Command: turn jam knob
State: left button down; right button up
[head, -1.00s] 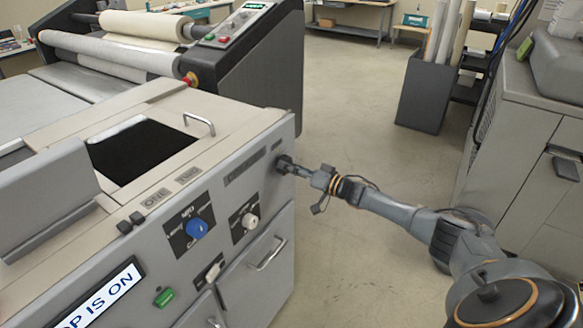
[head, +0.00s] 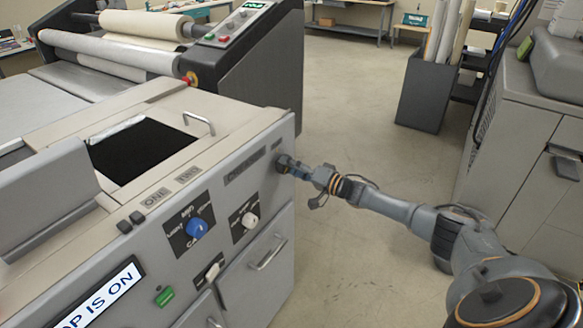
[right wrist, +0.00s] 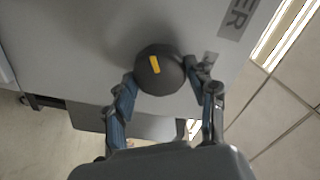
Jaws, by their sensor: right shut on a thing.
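The jam knob (right wrist: 150,82) is a round black knob with a yellow mark on its face, on the grey front panel of the machine. In the right wrist view the yellow mark is tilted slightly from the picture's vertical. My right gripper (right wrist: 160,75) has a finger on each side of the knob and is shut on it. In the head view my right gripper (head: 284,164) is at the right end of the panel and hides the knob. My left gripper is not in view.
The panel (head: 222,262) also carries a blue knob (head: 197,228), a white knob (head: 249,220), a green switch (head: 163,296) and a handle (head: 266,254). A grey cabinet (head: 517,140) stands at right. The floor (head: 345,110) between is clear.

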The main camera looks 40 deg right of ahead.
jog(key=shift+f, duration=0.1)
jog(key=o, duration=1.2)
jog(key=v, duration=1.2)
jog(key=shift+f, duration=0.1)
